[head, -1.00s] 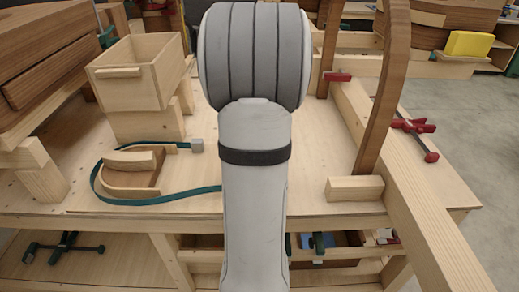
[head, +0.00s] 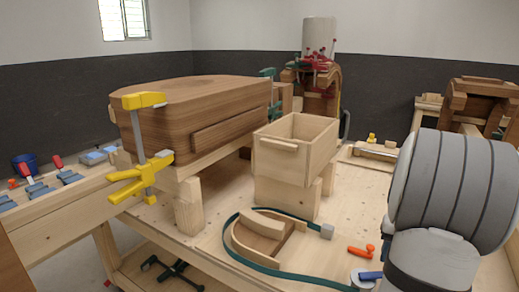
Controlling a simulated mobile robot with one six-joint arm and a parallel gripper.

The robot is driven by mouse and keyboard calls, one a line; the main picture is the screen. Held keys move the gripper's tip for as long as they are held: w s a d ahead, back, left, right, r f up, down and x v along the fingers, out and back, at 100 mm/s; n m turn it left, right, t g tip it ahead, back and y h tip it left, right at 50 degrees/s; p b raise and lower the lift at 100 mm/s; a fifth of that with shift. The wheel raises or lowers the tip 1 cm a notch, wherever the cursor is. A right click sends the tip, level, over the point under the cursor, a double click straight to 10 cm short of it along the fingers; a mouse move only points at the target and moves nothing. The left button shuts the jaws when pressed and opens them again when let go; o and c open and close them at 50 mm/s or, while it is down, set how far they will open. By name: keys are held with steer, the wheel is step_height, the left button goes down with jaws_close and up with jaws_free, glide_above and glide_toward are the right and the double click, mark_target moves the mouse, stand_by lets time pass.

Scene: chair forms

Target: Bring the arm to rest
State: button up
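My arm shows at the right edge of the head view as a thick grey ribbed joint with a pale link below it. It stands in front of the workbench (head: 212,228). My gripper is not visible in this view, so its state and anything in it are hidden.
An open wooden box (head: 297,148) stands on blocks on the bench. A large brown wooden form (head: 195,115) with a yellow clamp (head: 143,150) is at left. A green strap (head: 240,255) curves around a small wooden form (head: 262,235). An orange-handled tool (head: 362,250) lies near my arm.

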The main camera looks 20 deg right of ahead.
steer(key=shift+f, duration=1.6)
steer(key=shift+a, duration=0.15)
